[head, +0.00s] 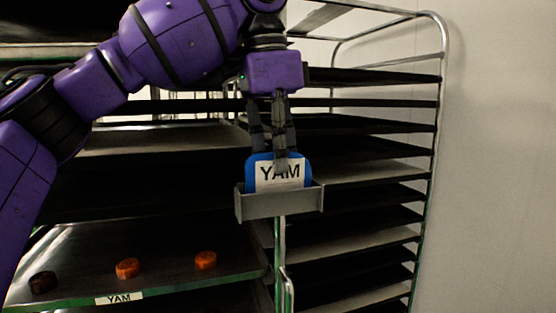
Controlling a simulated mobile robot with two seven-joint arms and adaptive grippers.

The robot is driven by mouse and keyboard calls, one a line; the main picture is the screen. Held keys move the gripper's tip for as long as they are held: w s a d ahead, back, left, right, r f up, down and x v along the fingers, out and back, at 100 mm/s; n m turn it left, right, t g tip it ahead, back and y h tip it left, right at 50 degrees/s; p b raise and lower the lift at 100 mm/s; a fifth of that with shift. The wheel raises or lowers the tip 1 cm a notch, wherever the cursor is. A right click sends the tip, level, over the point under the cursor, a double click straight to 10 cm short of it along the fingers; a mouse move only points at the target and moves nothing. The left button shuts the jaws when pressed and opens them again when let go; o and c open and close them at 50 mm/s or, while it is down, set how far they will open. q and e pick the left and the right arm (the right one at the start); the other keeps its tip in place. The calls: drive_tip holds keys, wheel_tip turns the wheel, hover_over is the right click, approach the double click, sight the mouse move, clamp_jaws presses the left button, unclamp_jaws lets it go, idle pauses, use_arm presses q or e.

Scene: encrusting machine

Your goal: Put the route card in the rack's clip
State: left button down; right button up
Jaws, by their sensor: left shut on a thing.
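The route card (263,173) is blue with a white face reading "YAM". It stands upright with its lower edge hidden behind the front wall of the grey clip (280,205). The clip is on the upright post of the rack (430,170). My left gripper (284,160) points down from above and is shut on the card's upper part, with one finger over its front. I cannot tell whether the card touches the bottom of the clip. My right gripper is not in view.
A tray (190,280) at lower left holds two orange pieces (127,268) and one dark piece (43,281), with a "YAM" label (120,298) on its front edge. Several dark trays fill the rack. A pale wall (500,150) stands at right.

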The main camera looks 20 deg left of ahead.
use_arm(q)
drive_tip(key=shift+f, duration=0.5)
drive_tip(key=shift+s+f, duration=0.1)
drive_tip(key=c, duration=1.8)
unclamp_jaws()
drive_tip(key=r, duration=0.8)
drive_tip(key=a+r, duration=0.1)
drive_tip(key=r, duration=0.3)
drive_tip(key=shift+s+r, duration=0.1)
drive_tip(key=shift+s, duration=0.25)
drive_tip(key=shift+a, duration=0.1)
